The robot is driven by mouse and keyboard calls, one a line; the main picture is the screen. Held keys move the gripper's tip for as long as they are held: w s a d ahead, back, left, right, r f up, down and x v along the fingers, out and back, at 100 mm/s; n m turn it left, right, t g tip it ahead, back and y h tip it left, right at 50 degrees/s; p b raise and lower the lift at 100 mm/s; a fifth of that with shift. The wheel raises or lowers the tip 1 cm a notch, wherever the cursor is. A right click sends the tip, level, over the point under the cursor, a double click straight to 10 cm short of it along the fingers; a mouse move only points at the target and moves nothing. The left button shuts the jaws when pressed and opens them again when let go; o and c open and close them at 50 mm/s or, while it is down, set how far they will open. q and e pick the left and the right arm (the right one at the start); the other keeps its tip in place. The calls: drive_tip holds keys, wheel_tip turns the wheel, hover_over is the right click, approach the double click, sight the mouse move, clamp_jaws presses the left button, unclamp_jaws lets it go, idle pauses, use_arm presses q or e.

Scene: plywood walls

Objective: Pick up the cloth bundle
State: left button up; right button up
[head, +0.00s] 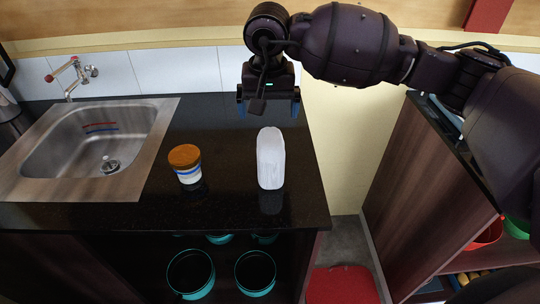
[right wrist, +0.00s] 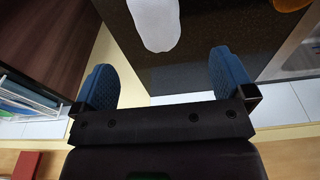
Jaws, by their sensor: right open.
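The cloth bundle, a white, rounded, elongated shape (head: 270,160), is on the black counter right of the middle. Its end also shows at the top of the right wrist view (right wrist: 157,22). My right gripper (head: 268,106) is open and empty, with blue finger pads spread apart. It hangs over the back of the counter, behind the bundle and apart from it. In the right wrist view the open fingers (right wrist: 163,76) have nothing between them. My left gripper is not in view.
A white jar with an orange lid (head: 185,163) stands left of the bundle. A steel sink (head: 85,165) with a tap (head: 72,78) is at the left. Teal pots (head: 190,274) sit on a shelf below. A wooden cabinet (head: 425,200) stands at the right. The counter (head: 225,190) around the bundle is mostly clear.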

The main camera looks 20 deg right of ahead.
sight(271, 136)
drive_tip(key=f, duration=0.5)
drive_tip(key=shift+w+d+f, duration=0.1)
drive_tip(key=shift+w+f, duration=0.05)
drive_tip(key=shift+w, duration=0.15)
drive_tip(key=shift+w+d+f, duration=0.15)
drive_tip(key=shift+f, duration=1.25)
drive_tip(key=shift+w+d+f, duration=0.1)
drive_tip(key=shift+d+f, duration=0.05)
drive_tip(key=shift+f, duration=1.2)
drive_tip(key=shift+c, duration=0.3)
drive_tip(key=c, duration=1.1)
drive_tip(key=shift+o, duration=0.2)
wheel_tip(271, 136, up, 20)
drive_tip(key=o, duration=0.5)
drive_tip(key=c, duration=0.3)
